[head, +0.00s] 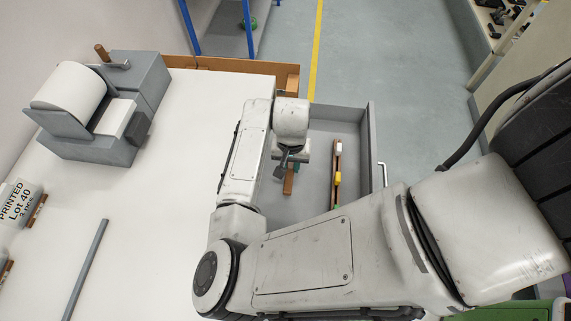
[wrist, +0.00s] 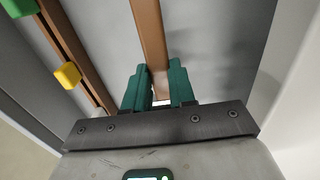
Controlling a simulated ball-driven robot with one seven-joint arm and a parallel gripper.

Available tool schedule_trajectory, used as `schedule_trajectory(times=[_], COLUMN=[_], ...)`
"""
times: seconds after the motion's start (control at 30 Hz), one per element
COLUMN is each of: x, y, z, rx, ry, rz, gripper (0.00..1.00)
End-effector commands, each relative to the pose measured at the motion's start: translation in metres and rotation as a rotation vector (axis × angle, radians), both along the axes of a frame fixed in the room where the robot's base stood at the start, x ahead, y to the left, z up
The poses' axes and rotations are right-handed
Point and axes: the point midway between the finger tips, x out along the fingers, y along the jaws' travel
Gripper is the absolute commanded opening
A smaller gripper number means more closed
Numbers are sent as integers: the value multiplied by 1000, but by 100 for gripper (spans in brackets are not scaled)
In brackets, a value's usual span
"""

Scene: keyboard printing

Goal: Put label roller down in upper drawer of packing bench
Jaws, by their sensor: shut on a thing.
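My gripper (head: 291,167) is over the open grey drawer (head: 370,150) at the right side of the white packing bench (head: 160,200). Its green fingers (wrist: 159,88) are shut on a brown bar (wrist: 150,35), which looks like the label roller's handle. The bar also shows below the gripper in the head view (head: 288,182). The roller's far end is outside the wrist view. I cannot tell whether the bar touches the drawer floor. My arm hides the drawer's near part.
A wooden strip (head: 334,190) with white, yellow and green blocks lies in the drawer, right of my gripper; it shows at left in the wrist view (wrist: 72,45). A grey label machine (head: 110,110) stands on the bench. Drawer floor between bar and strip is clear.

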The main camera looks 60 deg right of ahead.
Motion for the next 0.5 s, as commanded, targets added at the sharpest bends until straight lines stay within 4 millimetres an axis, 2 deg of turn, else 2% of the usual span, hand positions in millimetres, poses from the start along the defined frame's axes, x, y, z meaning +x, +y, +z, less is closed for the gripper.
schedule_trajectory(times=[0.2, 0.37, 0.5], x=[17, 22, 25], y=[-12, -16, -17], z=[-25, -32, -50], rx=[0, -1, -1], ry=[1, 0, 2], rz=[0, 1, 2], gripper=[0, 0, 0])
